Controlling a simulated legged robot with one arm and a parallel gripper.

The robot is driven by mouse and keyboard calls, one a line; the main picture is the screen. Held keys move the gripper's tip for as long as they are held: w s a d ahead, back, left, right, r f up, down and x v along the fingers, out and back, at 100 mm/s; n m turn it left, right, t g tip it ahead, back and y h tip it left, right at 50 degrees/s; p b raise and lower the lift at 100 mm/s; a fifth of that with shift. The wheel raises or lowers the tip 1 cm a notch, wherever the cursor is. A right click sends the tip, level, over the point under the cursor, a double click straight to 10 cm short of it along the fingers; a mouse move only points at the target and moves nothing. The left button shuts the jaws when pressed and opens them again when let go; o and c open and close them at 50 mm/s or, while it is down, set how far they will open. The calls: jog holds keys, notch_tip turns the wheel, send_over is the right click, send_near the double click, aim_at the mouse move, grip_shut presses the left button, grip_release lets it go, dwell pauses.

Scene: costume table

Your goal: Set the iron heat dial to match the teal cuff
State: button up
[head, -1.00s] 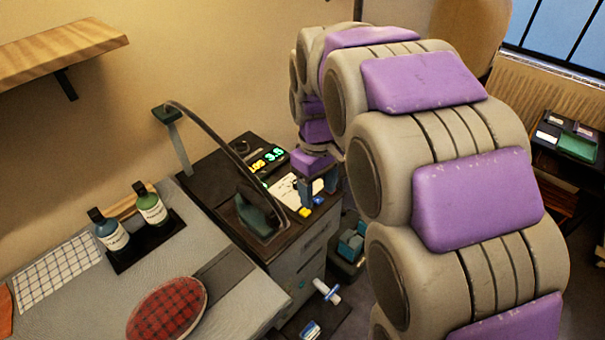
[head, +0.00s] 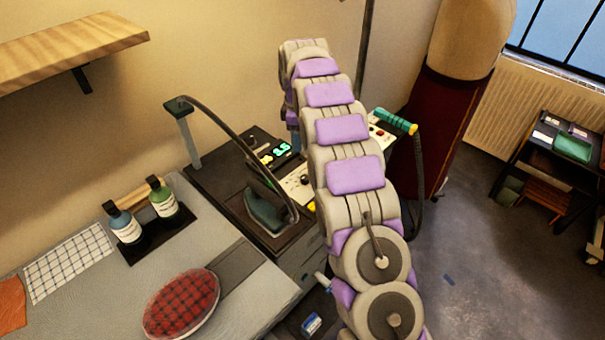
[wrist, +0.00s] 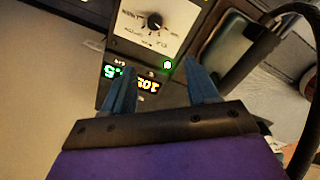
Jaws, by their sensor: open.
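In the wrist view, a black round dial (wrist: 155,21) sits on a white scale plate (wrist: 150,38). Its pointer setting is too small to read. In the head view, the dark iron (head: 265,211) stands on the unit beside the digit display (head: 276,152). My arm hides part of the unit. I cannot identify a teal cuff.
A teal-and-yellow handle (head: 396,121) with a dark hose lies right of my arm. The iron's cord arches over the unit from a post (head: 188,140). Two bottles (head: 164,200) and a red plaid cushion (head: 182,304) are on the left table.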

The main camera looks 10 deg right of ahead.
jog(key=b, duration=0.1)
send_near(305, 177)
jog(key=f+b, duration=0.1)
jog(key=f, duration=0.1)
jog(key=a+f+b, duration=0.1)
jog(key=f, duration=0.2)
jog(key=shift+a+f, duration=0.1)
jog(key=d+f, duration=0.1)
jog(key=f+b, duration=0.1)
jog(key=f, duration=0.1)
jog(key=shift+w+d, duration=0.1)
jog(key=shift+d, duration=0.3)
jog(key=shift+d+f, duration=0.25)
jog(key=shift+d, duration=0.05)
jog(key=shift+a, duration=1)
jog(key=shift+c, duration=0.9)
jog(key=shift+d, duration=0.8)
jog(key=c, duration=0.6)
jog(key=shift+a, duration=0.1)
jog(key=shift+c, duration=1.3)
jog(key=shift+a+r, duration=0.1)
jog(key=shift+a, duration=0.1)
